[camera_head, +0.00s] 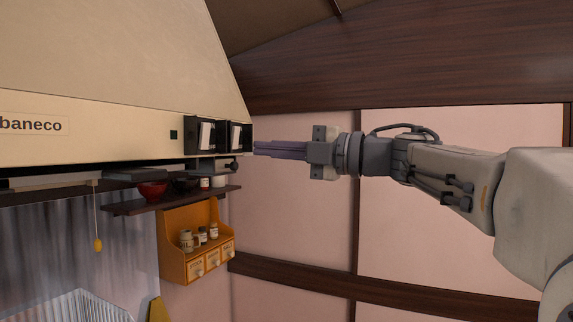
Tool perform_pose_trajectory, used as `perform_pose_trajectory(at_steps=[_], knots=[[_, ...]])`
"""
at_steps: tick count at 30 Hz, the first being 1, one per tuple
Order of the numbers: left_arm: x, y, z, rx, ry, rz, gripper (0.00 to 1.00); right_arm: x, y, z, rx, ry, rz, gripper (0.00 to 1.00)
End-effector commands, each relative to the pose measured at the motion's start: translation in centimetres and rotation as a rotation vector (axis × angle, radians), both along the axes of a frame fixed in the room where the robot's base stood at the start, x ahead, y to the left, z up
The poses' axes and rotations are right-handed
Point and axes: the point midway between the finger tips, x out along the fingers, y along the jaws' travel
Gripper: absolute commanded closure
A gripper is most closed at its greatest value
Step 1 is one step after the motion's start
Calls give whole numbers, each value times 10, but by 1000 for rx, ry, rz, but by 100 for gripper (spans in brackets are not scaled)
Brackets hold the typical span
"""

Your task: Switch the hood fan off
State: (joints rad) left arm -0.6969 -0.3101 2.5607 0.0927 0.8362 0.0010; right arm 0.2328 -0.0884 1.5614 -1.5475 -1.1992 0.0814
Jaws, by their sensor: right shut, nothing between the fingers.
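The cream range hood (100,130) fills the upper left, with a "baneco" label on its front band. Two dark-framed rocker switches with white faces sit at the band's right end: a left switch (205,135) and a right switch (236,135). A small dark square (173,135) is left of them. My right gripper (258,149) is shut and empty, pointing left, its tips at the hood's right edge close beside the right switch. I cannot tell whether the tips touch the hood. My left gripper is not in view.
Below the hood a dark shelf (170,202) holds a red bowl (152,191) and small items. An orange spice rack (180,240) hangs under it. A pull cord with a yellow knob (98,245) hangs at left.

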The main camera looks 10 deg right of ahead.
Motion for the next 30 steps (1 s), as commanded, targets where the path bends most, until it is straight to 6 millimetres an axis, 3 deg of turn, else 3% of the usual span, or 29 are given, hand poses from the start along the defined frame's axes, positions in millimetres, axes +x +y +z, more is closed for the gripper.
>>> perform_pose_trajectory(at_steps=[6,23,26,30], knots=[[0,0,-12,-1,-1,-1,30,-16,-23,-3,-1,-3,-2,100],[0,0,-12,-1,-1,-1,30,-19,-25,-2,0,-2,4,100],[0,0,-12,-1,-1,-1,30,-15,-22,-1,28,2,-7,100],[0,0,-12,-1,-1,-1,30,5,-11,2,197,43,-85,100]])
